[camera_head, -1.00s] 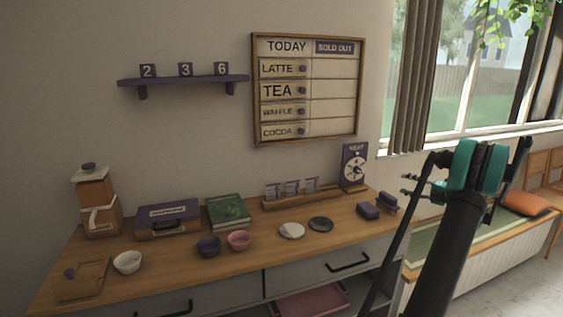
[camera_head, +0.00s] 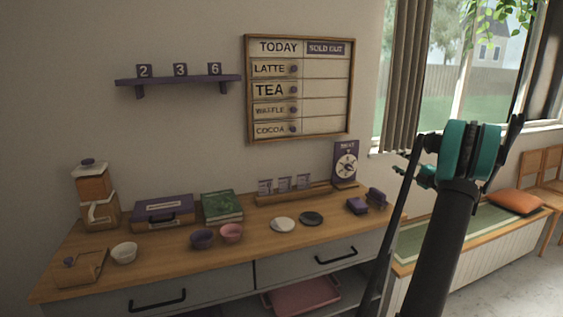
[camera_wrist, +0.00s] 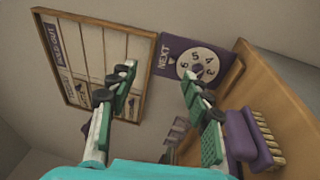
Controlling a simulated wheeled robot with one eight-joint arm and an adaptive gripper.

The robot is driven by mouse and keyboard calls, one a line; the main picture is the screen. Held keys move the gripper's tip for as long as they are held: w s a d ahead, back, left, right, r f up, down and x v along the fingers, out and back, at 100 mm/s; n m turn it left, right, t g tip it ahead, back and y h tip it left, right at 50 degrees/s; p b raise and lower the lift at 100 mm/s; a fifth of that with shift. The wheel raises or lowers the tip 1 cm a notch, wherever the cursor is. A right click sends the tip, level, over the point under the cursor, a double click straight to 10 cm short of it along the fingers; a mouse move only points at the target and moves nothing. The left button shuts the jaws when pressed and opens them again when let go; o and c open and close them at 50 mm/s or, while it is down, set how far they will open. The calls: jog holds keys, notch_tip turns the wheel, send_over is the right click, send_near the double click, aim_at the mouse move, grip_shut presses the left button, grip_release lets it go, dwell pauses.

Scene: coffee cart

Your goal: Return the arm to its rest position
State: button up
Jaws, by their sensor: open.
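My arm rises at the right of the head view, with a teal joint at its top. My gripper (camera_wrist: 158,72) is open and empty in the wrist view, its two green-padded fingers apart. In the head view the gripper is mostly hidden behind my own arm links. In the wrist view, the menu board (camera_wrist: 95,60) and the purple dial sign (camera_wrist: 198,62) lie beyond the fingers. I see no contact between the fingers and anything.
The wooden counter (camera_head: 265,243) holds bowls, a green book (camera_head: 222,206), a purple case (camera_head: 163,213), a card rack and two purple brushes (camera_head: 357,206). The board (camera_head: 300,88) hangs on the wall. A window bench (camera_head: 470,235) with an orange cushion (camera_head: 514,202) stands right.

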jog(key=s+a+r+m+t+h, duration=0.2)
jog(key=a+r+m+h, duration=0.15)
jog(key=m+h, duration=0.35)
jog(key=s+a+r+m+t+h, duration=0.1)
jog(key=s+a+r+m+h, duration=0.1)
jog(key=r+m+h, duration=0.4)
jog(key=s+a+f+m+g+y, duration=0.1)
jog(key=s+a+f+m+g, duration=0.2)
jog(key=s, duration=1.1)
jog(key=s+a+f+m+g+y, duration=0.1)
jog(key=s+a+f+m+g, duration=0.3)
jog(key=s+a+f, duration=0.9)
jog(key=s+a+f+m+g+y, duration=0.1)
jog(key=s+a+f+m+g, duration=0.3)
jog(key=s+a+f+g, duration=0.4)
jog(key=s+a+f, duration=0.1)
jog(key=s+f, duration=0.6)
jog(key=f, duration=0.1)
jog(key=shift+f+g, duration=0.2)
jog(key=shift+g, duration=0.2)
